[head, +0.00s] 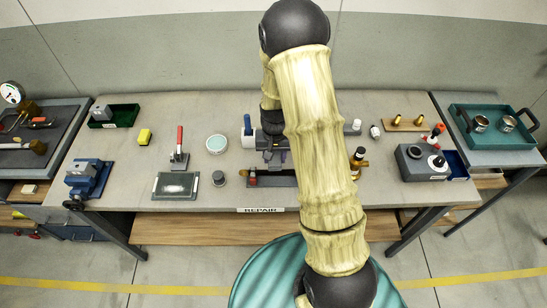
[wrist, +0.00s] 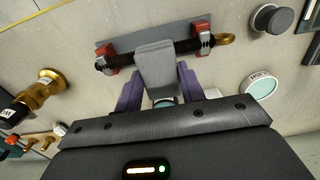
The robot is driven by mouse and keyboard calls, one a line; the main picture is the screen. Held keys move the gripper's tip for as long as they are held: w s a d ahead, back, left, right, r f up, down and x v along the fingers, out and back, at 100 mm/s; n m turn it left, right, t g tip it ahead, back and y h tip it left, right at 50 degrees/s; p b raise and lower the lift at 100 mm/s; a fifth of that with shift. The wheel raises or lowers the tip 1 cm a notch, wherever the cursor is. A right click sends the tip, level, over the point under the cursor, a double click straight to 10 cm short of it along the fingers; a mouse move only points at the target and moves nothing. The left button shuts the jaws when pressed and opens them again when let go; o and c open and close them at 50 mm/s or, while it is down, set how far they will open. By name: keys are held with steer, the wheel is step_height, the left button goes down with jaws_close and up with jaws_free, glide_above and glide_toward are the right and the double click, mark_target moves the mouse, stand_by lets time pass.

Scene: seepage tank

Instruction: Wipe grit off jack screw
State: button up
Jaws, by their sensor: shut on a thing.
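The jack screw (wrist: 185,47) is a dark threaded rod with a brass eye at its right end in the wrist view. It lies across two red supports on a grey base plate (wrist: 130,40). In the head view its base (head: 277,181) is partly hidden by my arm. My gripper (wrist: 158,86) has purple fingers shut on a light grey pad (wrist: 155,62), perhaps a folded cloth. The pad overlaps the middle of the screw in the wrist view and hides that stretch. I cannot tell whether it touches. I see no clear grit on the thread.
A round pale-teal dish (head: 217,144) and a dark round knob (head: 218,178) stand left of the screw. A red-handled clamp (head: 179,150) is farther left. Brass fittings (head: 358,160) and a grey box (head: 415,162) are right. The front left of the bench has a framed plate (head: 175,185).

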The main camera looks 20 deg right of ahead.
steer(key=shift+d+r+p, duration=0.1)
steer(key=shift+r+p, duration=0.95)
steer(key=shift+r, duration=0.7)
steer(key=shift+f, duration=0.1)
